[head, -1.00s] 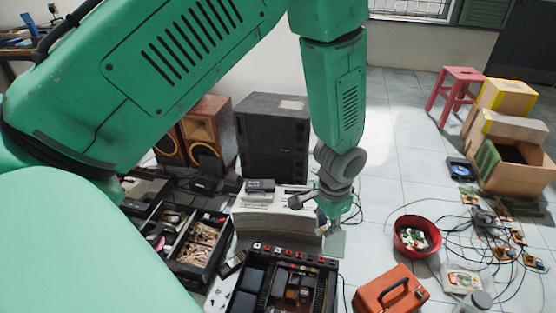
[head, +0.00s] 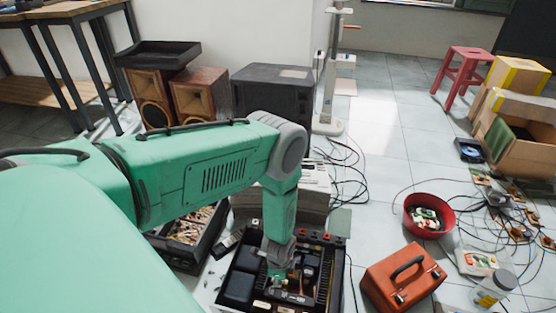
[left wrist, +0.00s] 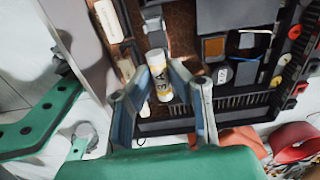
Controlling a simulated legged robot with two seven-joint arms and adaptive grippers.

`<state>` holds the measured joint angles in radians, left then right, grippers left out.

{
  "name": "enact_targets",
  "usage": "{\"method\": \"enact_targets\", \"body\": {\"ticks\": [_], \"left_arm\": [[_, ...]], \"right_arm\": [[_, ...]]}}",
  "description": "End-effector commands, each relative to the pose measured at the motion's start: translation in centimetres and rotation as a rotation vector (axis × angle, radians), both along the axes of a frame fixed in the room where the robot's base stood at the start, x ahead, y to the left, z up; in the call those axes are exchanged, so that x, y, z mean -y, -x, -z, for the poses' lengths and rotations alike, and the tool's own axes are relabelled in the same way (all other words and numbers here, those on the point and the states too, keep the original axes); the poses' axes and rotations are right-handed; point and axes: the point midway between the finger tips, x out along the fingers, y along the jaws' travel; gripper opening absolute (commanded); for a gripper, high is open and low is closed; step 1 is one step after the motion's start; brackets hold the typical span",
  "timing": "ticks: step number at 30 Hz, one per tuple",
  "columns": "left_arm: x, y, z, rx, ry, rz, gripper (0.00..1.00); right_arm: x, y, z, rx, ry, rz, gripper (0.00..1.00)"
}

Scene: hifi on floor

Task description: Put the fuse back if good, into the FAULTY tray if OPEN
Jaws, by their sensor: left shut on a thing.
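My left gripper (head: 277,284) is low over the open hifi chassis (head: 345,270), pointing down. In the left wrist view its two blue-grey fingers (left wrist: 160,82) are shut on a fuse (left wrist: 159,76), a pale cylinder with yellow lettering that seems to read 3A. The fuse is above or at the chassis interior beside dark heatsink fins; I cannot tell whether it touches a holder. More pale cylinders (left wrist: 109,21) lie in a row at the chassis's left edge. No tray label is readable. My right gripper is not in view.
A red bowl (head: 408,222) with small parts and an orange toolbox (head: 375,277) stand to the right. A white tray (head: 461,260), a jar (head: 491,290) and tangled cables lie beyond.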

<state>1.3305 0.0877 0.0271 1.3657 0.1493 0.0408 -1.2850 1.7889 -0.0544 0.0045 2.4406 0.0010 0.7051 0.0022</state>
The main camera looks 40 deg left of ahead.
Motion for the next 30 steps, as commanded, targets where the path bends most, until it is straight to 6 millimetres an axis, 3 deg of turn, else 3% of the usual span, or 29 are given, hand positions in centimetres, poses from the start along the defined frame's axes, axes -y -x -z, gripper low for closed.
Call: {"method": "enact_targets", "body": {"ticks": [11,24,30], "left_arm": [[-0.1,0.4,2.0,0.001,-0.005,0.025,0.0],[-0.2,0.4,6.2,-0.001,-0.002,0.022,0.0],[-0.1,0.4,6.8,-0.001,-0.003,0.023,0.0]], "right_arm": [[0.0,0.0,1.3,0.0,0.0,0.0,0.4],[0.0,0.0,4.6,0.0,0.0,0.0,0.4],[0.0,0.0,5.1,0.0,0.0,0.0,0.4]]}}
